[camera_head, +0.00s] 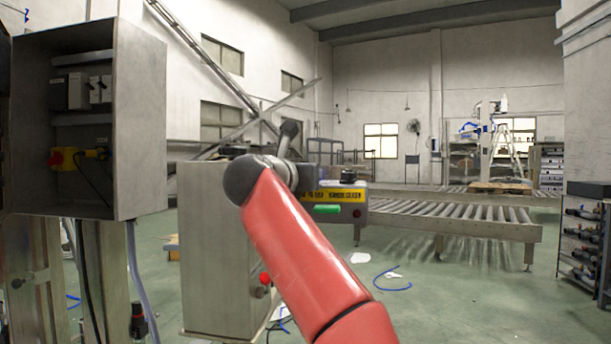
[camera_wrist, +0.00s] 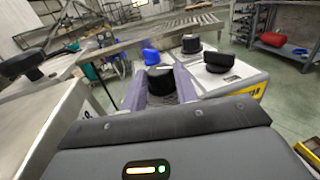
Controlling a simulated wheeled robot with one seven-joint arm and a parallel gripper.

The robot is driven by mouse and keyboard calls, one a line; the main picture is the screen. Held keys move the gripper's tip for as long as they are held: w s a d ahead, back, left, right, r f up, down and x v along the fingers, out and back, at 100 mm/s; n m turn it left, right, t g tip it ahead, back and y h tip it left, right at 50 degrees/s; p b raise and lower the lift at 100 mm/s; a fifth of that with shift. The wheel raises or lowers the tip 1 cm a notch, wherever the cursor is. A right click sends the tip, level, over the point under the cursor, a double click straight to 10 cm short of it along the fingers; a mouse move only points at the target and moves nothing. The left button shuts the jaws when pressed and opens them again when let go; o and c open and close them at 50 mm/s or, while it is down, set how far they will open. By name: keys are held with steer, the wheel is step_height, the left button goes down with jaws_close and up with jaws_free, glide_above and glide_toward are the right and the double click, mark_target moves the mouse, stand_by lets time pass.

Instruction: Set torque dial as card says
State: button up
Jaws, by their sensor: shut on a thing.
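In the wrist view my gripper (camera_wrist: 160,72) has its two purple-grey fingers on either side of a black round knob (camera_wrist: 161,86), which I take to be the torque dial; it is shut on it. The knob is at the white unit, whose pale top (camera_wrist: 226,82) shows to the right. In the head view the unit's yellow label (camera_head: 341,194) shows beyond my red arm, with a black knob (camera_head: 347,177) above it. My arm hides the gripper's contact there. The dial's markings cannot be read, and I cannot pick out the card.
Two more black knobs, one nearer (camera_wrist: 219,66) and one farther (camera_wrist: 191,43), stand on the unit. A blue object (camera_wrist: 150,56) is just beyond the fingers. A grey cabinet (camera_head: 215,250) stands left of my arm, and a roller conveyor (camera_head: 440,212) lies behind. Green floor at right is mostly open.

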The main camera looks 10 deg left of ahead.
steer(key=o, duration=1)
steer(key=shift+d+y, duration=0.1)
steer(key=shift+y, duration=0.2)
